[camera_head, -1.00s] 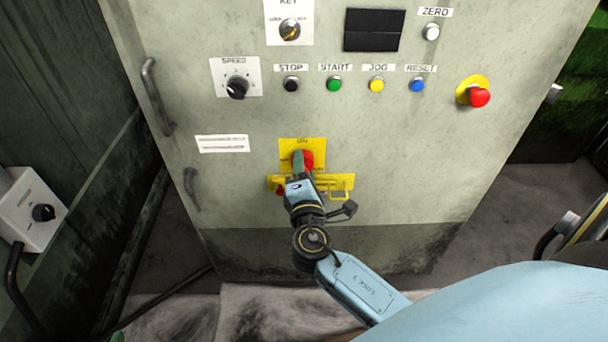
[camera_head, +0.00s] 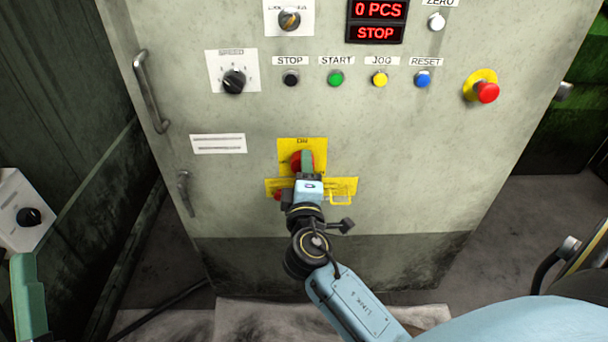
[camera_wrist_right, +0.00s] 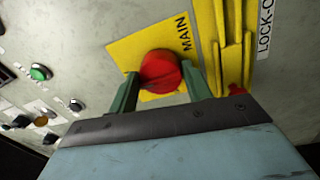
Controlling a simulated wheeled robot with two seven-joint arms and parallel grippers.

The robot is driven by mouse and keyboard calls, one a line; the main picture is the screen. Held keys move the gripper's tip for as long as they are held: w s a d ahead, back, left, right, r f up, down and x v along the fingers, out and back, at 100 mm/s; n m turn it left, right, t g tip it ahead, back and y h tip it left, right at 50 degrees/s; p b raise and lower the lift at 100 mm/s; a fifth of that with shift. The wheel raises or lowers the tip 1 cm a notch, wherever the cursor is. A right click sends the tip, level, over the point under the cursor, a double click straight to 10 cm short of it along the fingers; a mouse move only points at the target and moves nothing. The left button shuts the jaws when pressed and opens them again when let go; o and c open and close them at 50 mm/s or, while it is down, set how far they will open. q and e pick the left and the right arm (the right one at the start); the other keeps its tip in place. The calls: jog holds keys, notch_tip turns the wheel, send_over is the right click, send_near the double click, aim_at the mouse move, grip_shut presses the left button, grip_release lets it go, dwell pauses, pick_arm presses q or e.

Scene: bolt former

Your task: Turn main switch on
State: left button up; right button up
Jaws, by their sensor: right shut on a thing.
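The main switch is a red rotary knob (camera_head: 297,160) on a yellow plate (camera_head: 287,146) low on the cabinet front. In the right wrist view the red knob (camera_wrist_right: 160,72) sits between the two green fingers of my right gripper (camera_wrist_right: 160,88), on a yellow plate marked MAIN (camera_wrist_right: 135,50). My right gripper (camera_head: 305,163) is shut on the knob, with its wrist below it. The display (camera_head: 376,22) is lit red and reads "0 PCS" and "STOP". A green finger of my left gripper (camera_head: 28,295) shows at the lower left edge; its opening cannot be told.
A yellow lock-out bracket (camera_head: 342,190) is just below the knob. STOP, START, JOG and RESET buttons (camera_head: 336,78) are in a row above. A red emergency stop (camera_head: 487,92) is at right. A door handle (camera_head: 150,92) is at left.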

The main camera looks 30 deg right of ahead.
pick_arm(q)
jog(key=shift+s+r, duration=0.1)
pick_arm(e)
jog(key=shift+f, duration=0.2)
jog(key=o, duration=0.9)
jog(key=shift+r, duration=0.1)
jog(key=shift+o, duration=0.2)
pick_arm(q)
jog(key=shift+w+d+f+g+p, duration=0.1)
jog(key=shift+w+f+g+p, duration=0.4)
jog(key=shift+f+g, duration=0.15)
pick_arm(e)
jog(key=r+v, duration=0.1)
jog(key=v, duration=1.2)
jog(key=shift+s+f, duration=0.15)
jog(key=shift+f, duration=0.3)
pick_arm(q)
jog(key=shift+r, duration=0.15)
